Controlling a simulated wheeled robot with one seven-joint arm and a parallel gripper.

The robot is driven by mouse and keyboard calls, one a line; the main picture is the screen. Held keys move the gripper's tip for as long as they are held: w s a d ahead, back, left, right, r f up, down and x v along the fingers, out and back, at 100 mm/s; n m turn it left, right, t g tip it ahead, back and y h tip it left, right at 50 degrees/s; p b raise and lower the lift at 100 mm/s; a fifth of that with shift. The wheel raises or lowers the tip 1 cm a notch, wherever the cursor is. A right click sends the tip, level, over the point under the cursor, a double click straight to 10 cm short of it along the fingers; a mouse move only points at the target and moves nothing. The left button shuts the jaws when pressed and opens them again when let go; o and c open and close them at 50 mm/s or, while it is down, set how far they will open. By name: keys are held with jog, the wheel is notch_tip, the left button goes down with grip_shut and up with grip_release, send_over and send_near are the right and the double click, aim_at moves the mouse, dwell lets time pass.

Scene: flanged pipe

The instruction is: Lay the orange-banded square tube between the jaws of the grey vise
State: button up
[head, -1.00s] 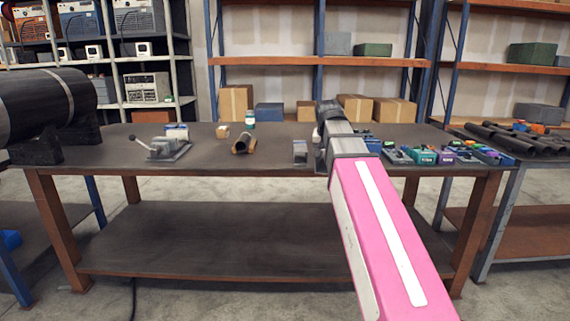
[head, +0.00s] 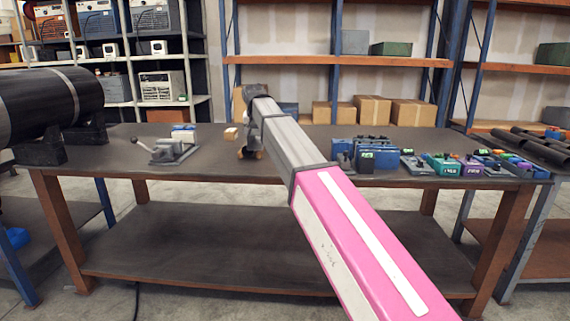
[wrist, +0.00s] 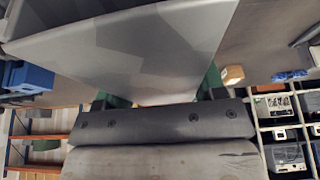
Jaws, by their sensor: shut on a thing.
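The grey vise (head: 172,152) sits on the left part of the workbench, its lever handle pointing left, in the head view. My gripper (wrist: 163,92) shows in the wrist view, its green fingers shut on a large grey flat-sided thing, apparently the square tube (wrist: 125,45). A thin orange-brown strip shows on it between the fingers. The tube fills the upper part of the wrist view and its ends are out of frame. In the head view my arm hides the gripper and the tube; the arm's dark end is right of the vise.
A wooden block (head: 231,134) and a dark pipe piece (head: 248,153), partly behind my arm, stand right of the vise. A small blue-and-white box (head: 184,130) is just behind the vise. Several coloured vises and boxes (head: 445,163) crowd the bench's right side. A large black pipe (head: 45,100) lies at far left.

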jog(key=w+d+f, duration=0.1)
jog(key=d+f, duration=0.1)
jog(key=d, duration=0.1)
jog(key=w+d+f, duration=0.2)
jog(key=d, duration=0.2)
jog(key=w+d+f, duration=0.1)
jog(key=d+f, duration=0.1)
jog(key=d, duration=0.1)
jog(key=shift+w+d+f, duration=0.25)
jog(key=shift+w+f, duration=0.05)
jog(key=shift+f, duration=2.15)
jog(key=shift+f, duration=0.1)
jog(key=o, duration=1.4)
jog(key=shift+c, duration=0.2)
jog(key=v, duration=1.2)
jog(key=shift+s, duration=0.1)
